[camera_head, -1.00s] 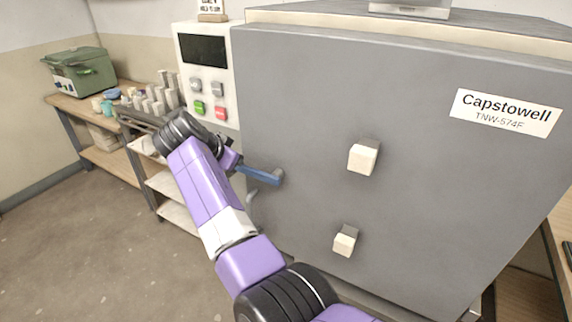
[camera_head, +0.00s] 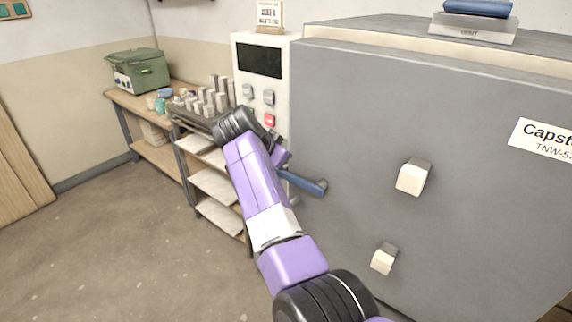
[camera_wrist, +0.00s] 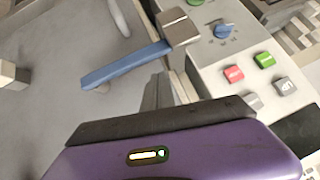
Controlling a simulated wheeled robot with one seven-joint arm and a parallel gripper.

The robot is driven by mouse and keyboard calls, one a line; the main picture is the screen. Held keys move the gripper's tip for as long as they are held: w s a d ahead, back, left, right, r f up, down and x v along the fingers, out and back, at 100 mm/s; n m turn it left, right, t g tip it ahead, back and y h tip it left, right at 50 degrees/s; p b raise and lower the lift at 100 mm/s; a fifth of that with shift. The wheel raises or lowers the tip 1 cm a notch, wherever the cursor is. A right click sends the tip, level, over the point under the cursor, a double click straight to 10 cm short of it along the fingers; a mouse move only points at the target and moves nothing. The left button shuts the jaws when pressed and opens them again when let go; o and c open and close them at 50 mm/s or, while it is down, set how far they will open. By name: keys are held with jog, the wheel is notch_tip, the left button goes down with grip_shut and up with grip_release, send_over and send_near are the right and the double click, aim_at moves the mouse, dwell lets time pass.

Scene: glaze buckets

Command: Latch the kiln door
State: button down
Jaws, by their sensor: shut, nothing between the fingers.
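The grey kiln door (camera_head: 350,120) fills the right of the head view and looks closed against the kiln body. A blue lever handle (camera_head: 308,185) sits low by the door's left edge. In the wrist view the blue lever (camera_wrist: 125,66) runs from a brownish block (camera_wrist: 178,27) out over the door. My gripper (camera_head: 284,160) is at the lever's panel-side end, partly hidden by my wrist. In the wrist view my gripper's grey fingers (camera_wrist: 166,88) are shut and empty, close beside the lever; whether they touch it I cannot tell.
A white control panel (camera_head: 262,92) with coloured buttons stands left of the door. Two pale blocks (camera_head: 413,176) stick out from the door. A shelf rack (camera_head: 212,183) and a bench with a green box (camera_head: 138,70) stand at left. The floor there is clear.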

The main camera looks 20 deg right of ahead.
jog(key=w+b+v, duration=0.1)
jog(key=b+v, duration=0.1)
jog(key=v, duration=0.8)
jog(key=shift+w+a+r+b, duration=0.2)
jog(key=shift+a+r+b, duration=0.15)
jog(key=shift+a+r, duration=0.25)
